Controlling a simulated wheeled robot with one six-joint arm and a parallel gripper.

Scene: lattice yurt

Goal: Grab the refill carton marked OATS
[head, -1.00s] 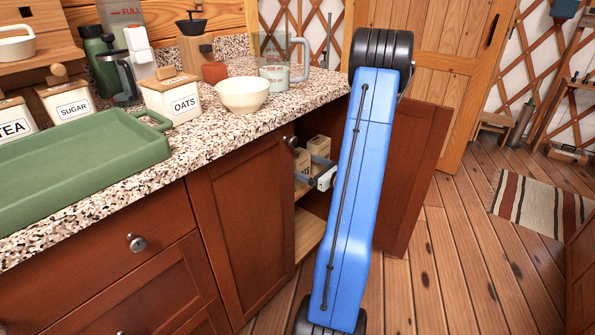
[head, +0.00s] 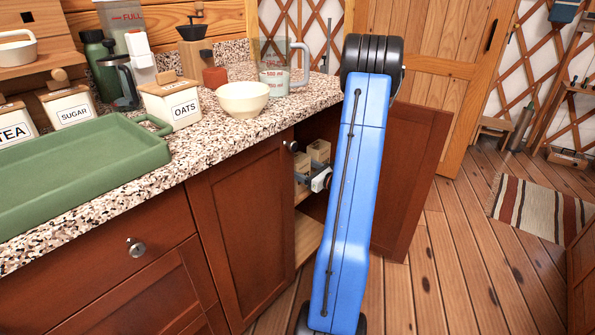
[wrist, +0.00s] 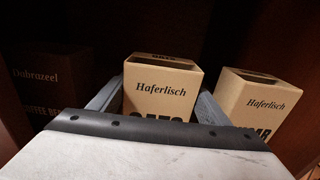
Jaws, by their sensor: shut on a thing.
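The OATS refill carton (wrist: 160,88) is a tan box in the middle of the wrist view. It reads "Haferlisch", with large lettering below that is partly cut off by my gripper body; "OATS" also shows on its top. My gripper (wrist: 157,103) has a grey finger on each side of this carton and is shut on it. In the head view my gripper (head: 311,181) reaches into the open cabinet at the tan cartons, mostly hidden by my blue arm. The carton stands upright; its base is hidden.
Another tan Haferlisch carton (wrist: 258,103) stands close on the right, its large label partly hidden. A dark Dabrazeel carton (wrist: 50,88) stands on the left in shadow. The cabinet door (head: 412,180) is open at right. A countertop OATS canister (head: 172,105) stands above.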

